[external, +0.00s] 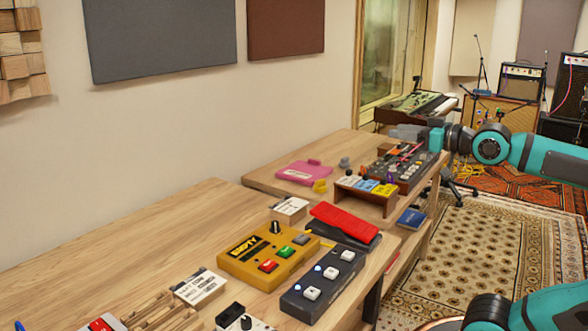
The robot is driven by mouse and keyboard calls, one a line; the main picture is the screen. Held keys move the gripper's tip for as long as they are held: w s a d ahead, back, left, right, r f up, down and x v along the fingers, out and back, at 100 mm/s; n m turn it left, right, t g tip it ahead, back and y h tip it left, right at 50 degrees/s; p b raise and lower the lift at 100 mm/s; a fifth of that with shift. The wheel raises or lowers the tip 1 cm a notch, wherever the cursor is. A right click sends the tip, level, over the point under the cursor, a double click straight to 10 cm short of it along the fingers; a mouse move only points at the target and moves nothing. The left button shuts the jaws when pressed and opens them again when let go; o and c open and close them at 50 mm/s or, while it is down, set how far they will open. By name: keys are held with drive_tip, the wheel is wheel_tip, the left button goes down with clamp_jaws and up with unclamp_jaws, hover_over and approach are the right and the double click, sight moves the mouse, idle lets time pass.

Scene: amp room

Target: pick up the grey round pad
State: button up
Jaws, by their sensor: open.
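I cannot pick out the grey round pad with certainty. A small grey rounded piece (345,163) sits on the far table, between the pink flat case and the dark control panel. My gripper (398,132) is above the back right part of the far table, over the dark panel's far end. It points left, and its grey fingers look empty. The gap between the fingers is too small to make out here. The grey piece is to the left of and below the gripper in the picture, apart from it.
The far table (262,181) also holds a pink case (305,172), a yellow piece (320,186), a dark panel with knobs (402,167) and a brown box with coloured tiles (365,197). Nearer stand a yellow pedal (262,256), a red pedal (344,222) and a dark switch box (322,285).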

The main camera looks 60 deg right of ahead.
idle(0.4)
drive_tip(key=o, duration=0.6)
